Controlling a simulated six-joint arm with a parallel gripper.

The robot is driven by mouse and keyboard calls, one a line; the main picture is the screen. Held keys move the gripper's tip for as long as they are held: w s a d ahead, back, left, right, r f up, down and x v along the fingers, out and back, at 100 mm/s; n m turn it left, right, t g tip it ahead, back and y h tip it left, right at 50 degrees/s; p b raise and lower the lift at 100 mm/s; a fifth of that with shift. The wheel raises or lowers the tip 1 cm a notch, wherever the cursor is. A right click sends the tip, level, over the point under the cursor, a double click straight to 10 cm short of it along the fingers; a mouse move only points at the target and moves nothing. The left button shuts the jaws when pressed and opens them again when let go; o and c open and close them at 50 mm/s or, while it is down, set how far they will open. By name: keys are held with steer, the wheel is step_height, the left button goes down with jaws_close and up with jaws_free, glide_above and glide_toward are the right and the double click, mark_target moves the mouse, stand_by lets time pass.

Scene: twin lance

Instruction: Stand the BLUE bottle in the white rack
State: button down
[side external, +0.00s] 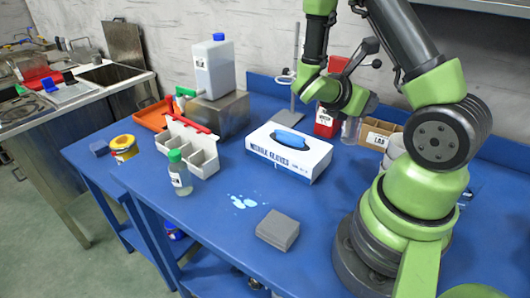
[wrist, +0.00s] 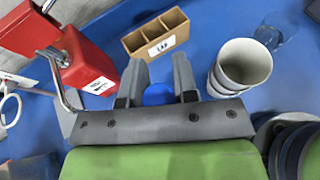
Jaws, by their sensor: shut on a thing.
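My gripper (side external: 352,112) is at the back right of the blue table, between the red container and the small cardboard box. It is shut on the blue bottle, whose round blue cap (wrist: 157,94) shows between the fingers in the wrist view. The clear bottle body (side external: 350,131) hangs below the gripper in the side view, partly hidden. I cannot tell whether its base touches the table. The white rack (side external: 205,160) stands left of centre, with open compartments facing up.
A glove box (side external: 288,160) lies between my gripper and the rack. A jug (side external: 213,68), metal stand (side external: 292,85), red container (wrist: 88,65), cardboard box (wrist: 155,35) and white cups (wrist: 243,62) stand around. A puddle (side external: 243,202) and grey block (side external: 278,229) are in front.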

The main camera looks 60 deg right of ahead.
steer(key=w+a+r+n+t, duration=0.1)
steer(key=w+a+n+t, duration=0.5)
steer(key=a, duration=0.4)
steer(key=w+a+r+n+t+y, duration=0.1)
steer(key=w+a+r+n+t, duration=0.1)
steer(key=w+a+n+t, duration=0.4)
steer(key=w+a+t, duration=0.2)
steer(key=w+a, duration=0.2)
steer(key=shift+w+a+r+n, duration=0.2)
steer(key=shift+a+n, duration=0.15)
steer(key=shift+n, duration=0.05)
steer(key=shift+d, duration=0.1)
steer(key=m+g+h, duration=0.1)
steer(key=m+g, duration=1.2)
steer(key=g, duration=0.1)
glide_above(351, 143)
steer(key=f, duration=0.2)
steer(key=shift+w+d+f, duration=0.2)
steer(key=shift+w+f, duration=0.05)
steer(key=shift+f, duration=0.05)
steer(key=f, duration=0.2)
steer(key=s+f, duration=0.1)
steer(key=f, duration=0.2)
steer(key=shift+d+f, duration=0.15)
steer(key=shift+f, duration=2.4)
